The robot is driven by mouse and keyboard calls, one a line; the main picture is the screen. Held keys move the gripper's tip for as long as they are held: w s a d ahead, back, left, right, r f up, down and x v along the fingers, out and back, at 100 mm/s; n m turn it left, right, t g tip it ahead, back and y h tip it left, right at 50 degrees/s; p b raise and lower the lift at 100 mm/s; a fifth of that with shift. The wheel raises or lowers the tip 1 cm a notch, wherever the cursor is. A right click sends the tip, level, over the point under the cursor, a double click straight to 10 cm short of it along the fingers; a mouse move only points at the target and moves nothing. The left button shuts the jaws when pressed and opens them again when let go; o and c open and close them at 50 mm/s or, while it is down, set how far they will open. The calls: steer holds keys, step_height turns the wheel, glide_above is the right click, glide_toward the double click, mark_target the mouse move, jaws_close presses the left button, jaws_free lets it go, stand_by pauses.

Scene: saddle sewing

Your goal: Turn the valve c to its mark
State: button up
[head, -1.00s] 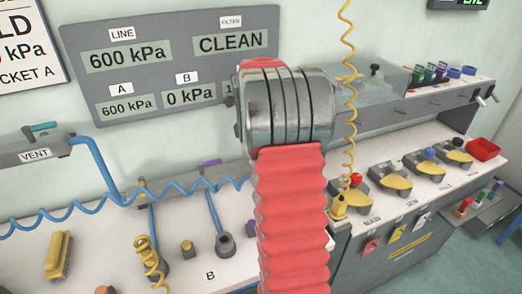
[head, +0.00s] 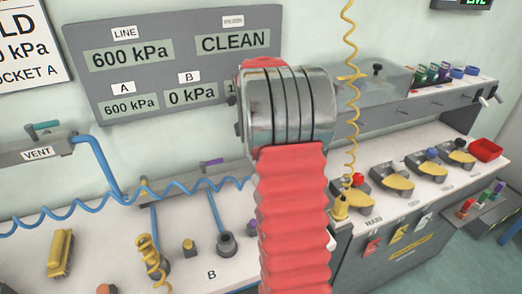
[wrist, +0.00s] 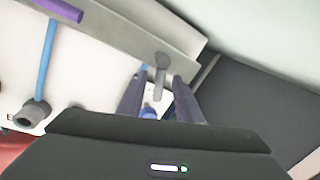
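A grey lever handle (wrist: 161,65) on the pale rail shows in the wrist view; it seems to be valve c, but no letter can be read on it. My gripper (wrist: 160,78) is open, with one dark finger on each side of the handle's lower end. Contact cannot be told. A small blue part (wrist: 149,110) shows between the fingers, partly hidden. In the head view my red-sleeved arm hides the gripper and this handle. A purple handle (head: 211,163), with a blue hose below it, is on the same rail to the left; it also shows in the wrist view (wrist: 55,8).
The grey display panel (head: 170,65) reads line 600 kPa, A 600 kPa, B 0 kPa and filter CLEAN. A blue coiled hose (head: 85,207) runs along the bench. A yellow coiled hose (head: 351,100) hangs right of my arm. A yellow brush (head: 60,254) lies front left.

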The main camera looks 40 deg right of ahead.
steer(key=shift+r, duration=0.1)
step_height(320, 180, up, 13)
steer(key=a, duration=0.2)
steer(key=shift+a, duration=0.35)
steer(key=shift+r, duration=0.1)
steer(key=shift+c, duration=0.5)
